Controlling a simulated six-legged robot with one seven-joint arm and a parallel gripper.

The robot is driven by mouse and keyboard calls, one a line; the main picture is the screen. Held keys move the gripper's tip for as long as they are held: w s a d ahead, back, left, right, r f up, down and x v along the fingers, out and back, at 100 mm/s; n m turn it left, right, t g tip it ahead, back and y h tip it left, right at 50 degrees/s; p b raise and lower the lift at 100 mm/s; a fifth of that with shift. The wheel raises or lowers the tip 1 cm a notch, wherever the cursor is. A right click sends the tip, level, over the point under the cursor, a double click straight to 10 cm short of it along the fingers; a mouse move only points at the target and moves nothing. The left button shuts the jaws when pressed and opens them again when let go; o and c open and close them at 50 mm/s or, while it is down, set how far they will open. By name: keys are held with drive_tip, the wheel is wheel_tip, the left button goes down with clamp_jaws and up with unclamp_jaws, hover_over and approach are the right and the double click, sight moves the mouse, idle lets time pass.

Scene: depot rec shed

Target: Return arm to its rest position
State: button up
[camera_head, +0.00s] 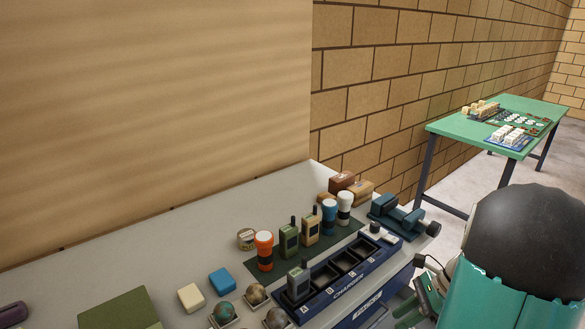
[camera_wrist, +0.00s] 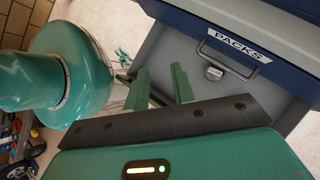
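My arm, teal with a black rounded joint, fills the lower right of the head view. My gripper (camera_wrist: 158,78) shows in the wrist view with two green fingers standing apart and nothing between them. It is open and empty. In the head view the gripper end is low beside the arm, off the right front of the grey bench (camera_head: 180,235), and only partly seen.
A blue charger (camera_head: 345,285) on the bench has a radio (camera_head: 298,281) in one slot and other slots empty. Two radios, torches, boxes and several balls stand around it. A blue clamp-like tool (camera_head: 397,215) lies at the right end. A green table (camera_head: 470,127) stands farther back.

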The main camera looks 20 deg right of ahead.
drive_tip(key=s+a+r+n+t+h, duration=0.1)
drive_tip(key=a+r+n+h, duration=0.2)
drive_tip(key=a+r+n, duration=0.5)
drive_tip(key=s+a+r+n+t+h, duration=0.1)
drive_tip(key=a+r+n+h, duration=0.3)
drive_tip(key=a+n, duration=1.2)
wheel_tip(320, 180, up, 5)
drive_tip(key=shift+s+f+t+h, duration=0.15)
drive_tip(key=shift+s+t+h, duration=0.15)
drive_tip(key=shift+t, duration=0.4)
drive_tip(key=shift+d, duration=0.1)
